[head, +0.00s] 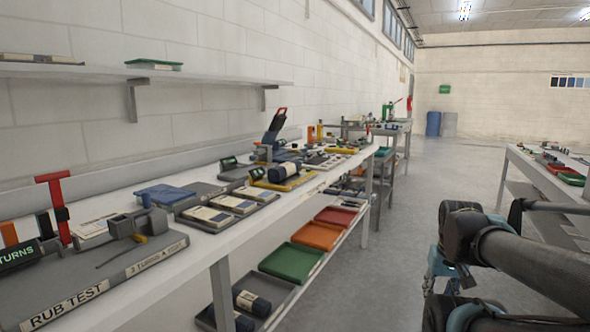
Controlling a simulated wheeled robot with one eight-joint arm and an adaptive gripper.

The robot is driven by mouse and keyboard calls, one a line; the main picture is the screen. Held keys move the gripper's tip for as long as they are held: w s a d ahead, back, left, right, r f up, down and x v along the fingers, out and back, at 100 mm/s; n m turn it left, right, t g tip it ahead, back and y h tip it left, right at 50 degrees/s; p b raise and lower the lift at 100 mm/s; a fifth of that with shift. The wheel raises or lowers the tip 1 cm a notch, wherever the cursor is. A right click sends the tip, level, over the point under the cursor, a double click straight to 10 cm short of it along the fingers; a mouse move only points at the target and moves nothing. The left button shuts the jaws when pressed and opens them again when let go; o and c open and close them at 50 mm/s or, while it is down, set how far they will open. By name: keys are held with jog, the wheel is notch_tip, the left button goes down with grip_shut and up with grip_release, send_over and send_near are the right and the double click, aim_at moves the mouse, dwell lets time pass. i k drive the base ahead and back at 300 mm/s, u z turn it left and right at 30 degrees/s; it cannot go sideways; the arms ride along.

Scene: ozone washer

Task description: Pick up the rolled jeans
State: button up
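A dark blue roll with a pale band (284,170), which looks like rolled jeans, lies on the white bench at a yellow-edged tray. Two similar dark rolls lie in a grey tray on the lower shelf: one roll (251,303) shows whole, the other (243,323) is cut by the bottom edge. My dark arm comes in from the right. A blue-grey part at its end, likely my gripper (438,266), hangs over the aisle, well right of the bench and apart from all rolls. Its fingers cannot be made out.
The white bench (150,293) runs along the left wall, with label plates, a RUB TEST board (100,280) and a blue tray (164,194). Green (291,262), orange (316,235) and red (335,216) trays sit below. Another table (545,178) stands right. The aisle floor is clear.

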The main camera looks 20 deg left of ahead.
aim_at(278, 173)
jog(key=u, duration=0.3)
jog(key=i, duration=0.85)
jog(key=u, duration=0.5)
